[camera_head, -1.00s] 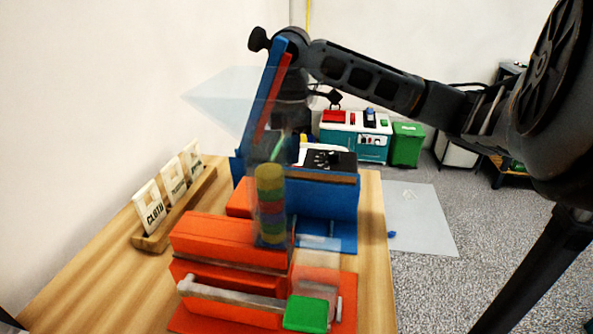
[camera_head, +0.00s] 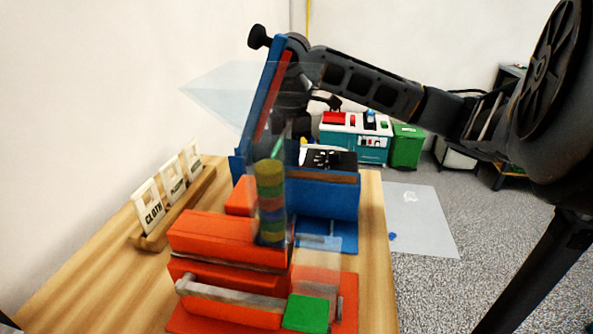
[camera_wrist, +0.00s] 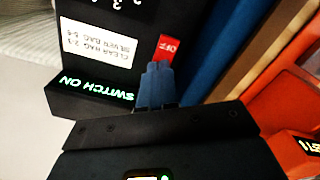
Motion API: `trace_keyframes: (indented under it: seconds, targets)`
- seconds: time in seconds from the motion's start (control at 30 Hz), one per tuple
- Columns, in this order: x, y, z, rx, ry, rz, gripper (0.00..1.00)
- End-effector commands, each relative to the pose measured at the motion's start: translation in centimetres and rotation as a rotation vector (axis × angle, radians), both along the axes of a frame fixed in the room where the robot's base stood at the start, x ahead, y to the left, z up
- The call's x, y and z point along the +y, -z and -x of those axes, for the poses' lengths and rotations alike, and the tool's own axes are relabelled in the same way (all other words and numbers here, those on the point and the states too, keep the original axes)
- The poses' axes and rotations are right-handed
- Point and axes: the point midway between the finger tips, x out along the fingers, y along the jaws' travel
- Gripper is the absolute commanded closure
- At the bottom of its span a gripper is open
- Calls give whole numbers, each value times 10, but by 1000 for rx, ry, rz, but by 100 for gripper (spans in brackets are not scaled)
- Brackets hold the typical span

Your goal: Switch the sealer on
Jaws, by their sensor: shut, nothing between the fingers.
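The sealer (camera_head: 335,197) is a blue machine with a raised blue-and-red lever, standing on the wooden table in the head view. Its black control panel (camera_head: 343,161) is on top. In the wrist view the panel carries a white bag-setting label (camera_wrist: 97,45), a green-lit "SWITCH ON" text (camera_wrist: 97,89) and a red switch marked OFF (camera_wrist: 167,47). My gripper (camera_wrist: 155,82) is shut and empty, its blue-grey fingertips right beside the red switch. I cannot tell whether they touch it. In the head view my gripper is mostly hidden behind the lever.
An orange machine (camera_head: 225,238) with a green block (camera_head: 306,313) stands in front of the sealer. A stack of coloured discs (camera_head: 270,200) stands between. A wooden rack (camera_head: 178,212) with labelled cards is on the left. A teal unit (camera_head: 355,143) and green bin (camera_head: 407,145) stand behind.

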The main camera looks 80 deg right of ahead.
Motion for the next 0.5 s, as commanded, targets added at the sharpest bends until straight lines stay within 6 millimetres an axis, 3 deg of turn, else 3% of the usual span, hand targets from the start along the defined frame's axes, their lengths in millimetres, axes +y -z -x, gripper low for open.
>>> trace_keyframes:
  seconds: [0.3,0.5]
  targets:
    - [0,3,0,1,0,-1,100]
    - [0,-7,0,1,0,-1,100]
